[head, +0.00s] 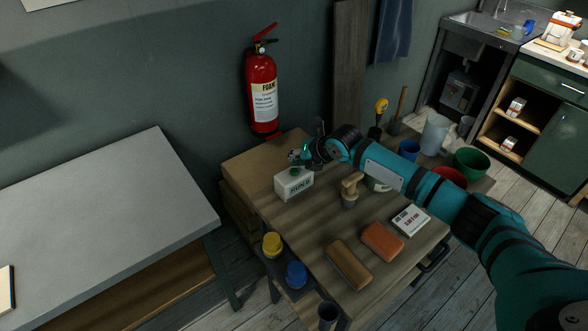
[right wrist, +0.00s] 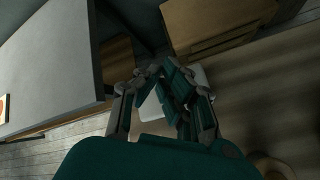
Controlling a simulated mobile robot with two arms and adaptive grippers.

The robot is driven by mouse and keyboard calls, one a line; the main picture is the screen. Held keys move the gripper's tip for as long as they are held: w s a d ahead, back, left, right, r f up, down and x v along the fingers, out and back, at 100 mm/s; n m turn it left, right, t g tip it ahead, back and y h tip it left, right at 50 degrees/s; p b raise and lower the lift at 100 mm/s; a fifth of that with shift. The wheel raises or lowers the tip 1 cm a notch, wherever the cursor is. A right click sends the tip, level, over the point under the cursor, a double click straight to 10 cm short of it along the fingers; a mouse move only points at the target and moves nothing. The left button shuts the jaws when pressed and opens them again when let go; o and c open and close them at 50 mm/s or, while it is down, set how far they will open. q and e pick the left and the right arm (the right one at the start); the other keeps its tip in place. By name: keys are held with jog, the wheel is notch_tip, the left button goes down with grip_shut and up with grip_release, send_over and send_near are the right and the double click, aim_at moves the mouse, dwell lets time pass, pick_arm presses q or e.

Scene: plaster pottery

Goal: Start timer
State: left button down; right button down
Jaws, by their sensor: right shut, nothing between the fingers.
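The timer (head: 291,188) is a small white box with dark lettering on its front and a green button (head: 294,171) on top. It sits at the back left of the wooden work table (head: 318,228). My right gripper (head: 299,159) is shut and empty, close above the timer's top. I cannot tell whether the fingertips touch the button. In the right wrist view the fingers (right wrist: 160,78) come together over the white timer (right wrist: 152,107) and hide most of it. My left gripper is not in view.
A wooden-handled tool (head: 350,189), an orange block (head: 382,242), a brown block (head: 349,264) and a white box (head: 410,220) stand on the table. A red bowl, a green bowl (head: 472,162) and cups are at right. A grey bench (head: 105,215) stands left.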

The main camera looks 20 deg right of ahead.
aim_at(297, 169)
notch_tip(297, 169, up, 5)
jog(key=p, duration=0.3)
jog(key=shift+p, duration=0.4)
jog(key=shift+f, duration=0.1)
dwell(0.6)
